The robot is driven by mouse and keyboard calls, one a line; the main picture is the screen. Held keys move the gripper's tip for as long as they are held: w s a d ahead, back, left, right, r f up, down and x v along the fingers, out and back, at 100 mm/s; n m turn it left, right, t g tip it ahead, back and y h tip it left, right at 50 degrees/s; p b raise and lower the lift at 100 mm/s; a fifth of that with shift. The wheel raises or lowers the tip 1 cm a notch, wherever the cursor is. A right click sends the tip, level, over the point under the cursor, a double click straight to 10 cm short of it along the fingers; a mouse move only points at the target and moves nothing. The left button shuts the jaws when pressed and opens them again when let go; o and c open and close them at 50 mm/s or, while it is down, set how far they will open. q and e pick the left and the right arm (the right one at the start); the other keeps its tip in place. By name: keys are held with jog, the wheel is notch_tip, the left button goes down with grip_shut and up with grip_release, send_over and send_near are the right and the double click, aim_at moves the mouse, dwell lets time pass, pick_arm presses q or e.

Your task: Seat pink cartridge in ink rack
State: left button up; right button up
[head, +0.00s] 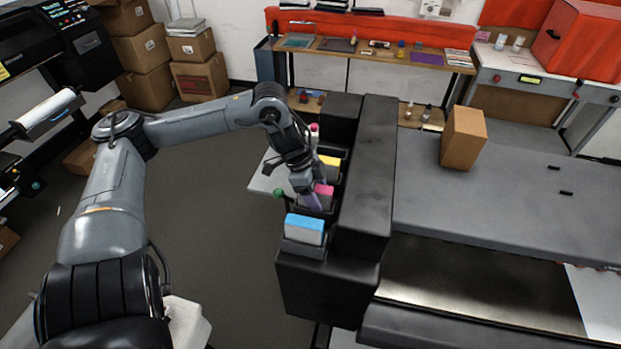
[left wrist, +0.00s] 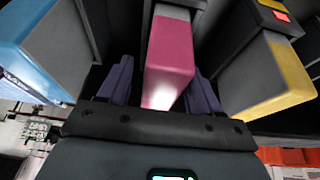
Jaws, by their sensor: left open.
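The pink cartridge (head: 324,189) stands in the ink rack (head: 337,180), in the slot between the blue cartridge (head: 305,228) and the yellow cartridge (head: 330,161). My left gripper (head: 312,198) is at the pink cartridge, and its fingers partly hide it. In the left wrist view the pink cartridge (left wrist: 170,52) lies between the two purple fingers of my open left gripper (left wrist: 160,78), with one finger on each side. I cannot tell how deep it sits in its slot. The blue cartridge (left wrist: 30,45) and the yellow cartridge (left wrist: 275,80) flank it. My right gripper is not in view.
The black printer housing (head: 362,185) rises just right of the rack. A cardboard box (head: 463,138) stands on the grey printer top (head: 520,195). A wooden bench (head: 375,52) with small items is at the back. The floor (head: 215,190) left of the rack is clear.

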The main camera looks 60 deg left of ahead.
pick_arm(q)
jog(key=shift+r, duration=0.4)
jog(key=p+v, duration=0.2)
jog(key=v, duration=0.2)
jog(key=shift+s+a+r, duration=0.1)
jog(key=shift+s+r, duration=0.05)
jog(key=shift+r, duration=0.05)
jog(key=p+v, duration=0.4)
jog(key=shift+r, duration=0.1)
jog(key=shift+p+v, duration=1.1)
jog(key=shift+v, duration=0.15)
jog(key=shift+s+a, duration=0.1)
jog(key=shift+a, duration=0.05)
